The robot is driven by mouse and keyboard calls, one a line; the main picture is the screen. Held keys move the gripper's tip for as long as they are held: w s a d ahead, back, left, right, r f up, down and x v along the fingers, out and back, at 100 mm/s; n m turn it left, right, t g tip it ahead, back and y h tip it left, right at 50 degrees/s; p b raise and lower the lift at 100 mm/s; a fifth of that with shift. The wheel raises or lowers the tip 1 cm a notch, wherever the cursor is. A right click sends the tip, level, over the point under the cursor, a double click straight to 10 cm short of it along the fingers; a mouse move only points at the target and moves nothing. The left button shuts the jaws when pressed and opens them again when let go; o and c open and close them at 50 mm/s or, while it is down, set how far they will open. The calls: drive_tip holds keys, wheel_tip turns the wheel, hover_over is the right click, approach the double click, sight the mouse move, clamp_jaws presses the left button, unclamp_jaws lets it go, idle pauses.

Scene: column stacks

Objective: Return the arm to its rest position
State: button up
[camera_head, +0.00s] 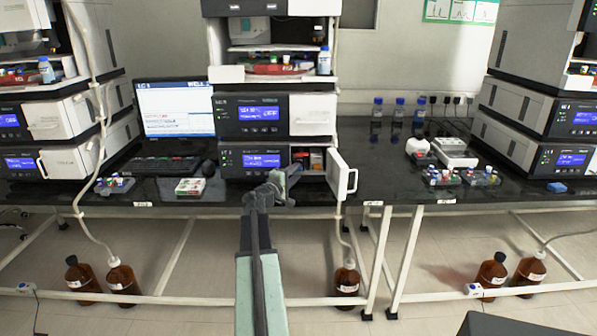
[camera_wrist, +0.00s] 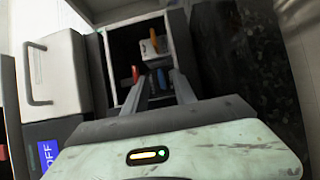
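My arm reaches forward from the bottom of the head view. My gripper (camera_head: 286,180) is in front of the lower unit of the middle instrument stack (camera_head: 252,160). In the wrist view, the two fingers of my gripper (camera_wrist: 159,78) stand apart and point into an open compartment (camera_wrist: 123,60). A pale block-like item (camera_wrist: 153,47), an orange-red item (camera_wrist: 135,74) and a blue item (camera_wrist: 162,79) show in the compartment near the fingertips. I see nothing clearly held between the fingers.
The compartment's white door (camera_head: 342,176) stands open to the right of my gripper. More vial racks (camera_head: 442,177) and a scale (camera_head: 453,152) are to the right. Brown bottles (camera_head: 346,284) stand on the floor below.

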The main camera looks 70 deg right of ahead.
drive_tip(key=a, duration=0.4)
drive_tip(key=shift+w+a, duration=0.3)
drive_tip(key=shift+w, duration=0.05)
